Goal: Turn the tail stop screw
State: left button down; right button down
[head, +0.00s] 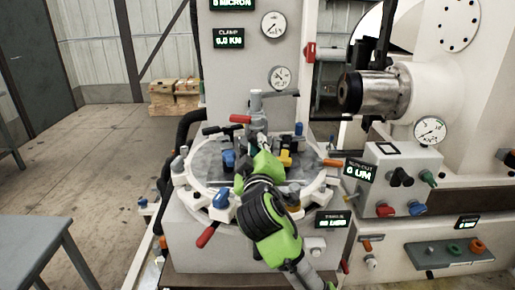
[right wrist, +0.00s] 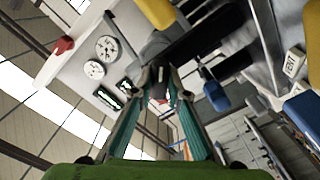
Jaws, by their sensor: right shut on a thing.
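My right gripper (head: 262,146) reaches in from the lower right over the round fixture table (head: 207,172), behind its green wrist. In the right wrist view the two fingers (right wrist: 159,90) converge on a small dark part (right wrist: 158,93), seemingly the tail stop screw, at the foot of a grey post. The fingers hide most of it, so its turn angle cannot be read. A grey clamp post (head: 256,108) with a red-tipped handle stands just behind the gripper. My left gripper is out of view.
Blue (head: 228,158) and yellow (head: 286,158) fixture parts sit close on either side of the gripper. A spindle (head: 378,92) juts in at the right, above a control box (head: 402,178) with knobs. A grey table (head: 38,250) stands at lower left, with open floor beyond.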

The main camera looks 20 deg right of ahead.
jog(key=m+b, duration=0.1)
jog(key=m, duration=0.4)
jog(key=shift+m, duration=0.3)
dwell(0.4)
jog(key=c, duration=2)
grip_release()
jog(key=shift+o, duration=0.2)
notch_tip(320, 180, up, 10)
